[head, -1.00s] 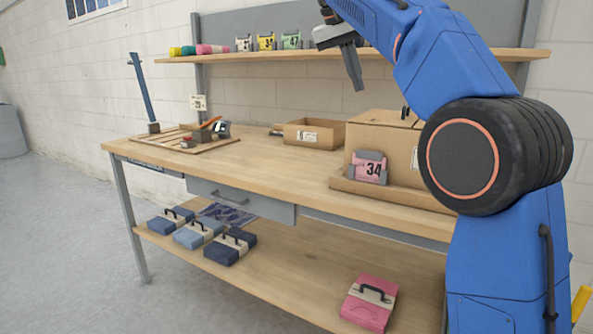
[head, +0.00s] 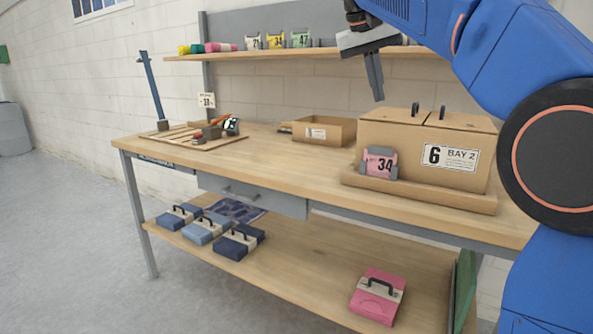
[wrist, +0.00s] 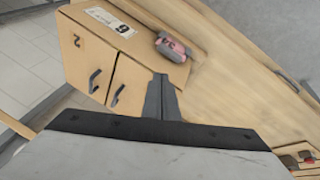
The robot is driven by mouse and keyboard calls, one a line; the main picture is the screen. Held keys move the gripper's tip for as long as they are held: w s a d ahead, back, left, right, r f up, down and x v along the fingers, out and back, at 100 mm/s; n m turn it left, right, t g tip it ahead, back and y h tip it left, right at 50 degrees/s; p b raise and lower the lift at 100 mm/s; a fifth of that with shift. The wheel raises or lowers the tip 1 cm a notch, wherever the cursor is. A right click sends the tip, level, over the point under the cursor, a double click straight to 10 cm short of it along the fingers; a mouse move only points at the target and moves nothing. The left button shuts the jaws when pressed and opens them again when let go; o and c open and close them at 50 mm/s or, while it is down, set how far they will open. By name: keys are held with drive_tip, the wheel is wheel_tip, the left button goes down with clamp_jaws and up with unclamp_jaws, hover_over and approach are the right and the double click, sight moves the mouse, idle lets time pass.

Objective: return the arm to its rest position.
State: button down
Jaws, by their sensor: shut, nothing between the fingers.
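My gripper (head: 376,88) is at the upper right in the head view, in the air above the workbench, with its fingers together and pointing down. It also shows in the wrist view (wrist: 162,98), with its closed fingers in front of a cardboard box. Nothing is held. My blue arm fills the right side of the head view. The closed box (head: 425,150), marked 6 BAY 2, stands on the bench to the right of and below my gripper, with two black handles on top. It shows in the wrist view (wrist: 92,60) too.
The workbench (head: 310,178) carries a pink block marked 34 (head: 379,163), an open carton (head: 323,131) and a wooden board with tools (head: 190,136). A shelf (head: 260,54) with small blocks runs behind. Blue cases (head: 203,230) and a pink case (head: 378,296) lie on the lower shelf.

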drive_tip(key=s+d+f+y, duration=0.1)
drive_tip(key=s+d+f, duration=0.2)
drive_tip(key=s+f, duration=0.8)
drive_tip(key=s+d+f+n+t+y, duration=0.1)
drive_tip(key=s+d+f, duration=0.2)
drive_tip(key=s+f, duration=0.9)
drive_tip(key=s+d+f+y, duration=0.1)
drive_tip(key=s+d+f, duration=0.2)
drive_tip(key=s+f, duration=0.8)
wheel_tip(320, 180, down, 8)
drive_tip(key=shift+s+d+r+n+t+y, duration=0.1)
drive_tip(key=shift+s+d+n+t+y, duration=0.2)
drive_tip(key=shift+d+y, duration=0.1)
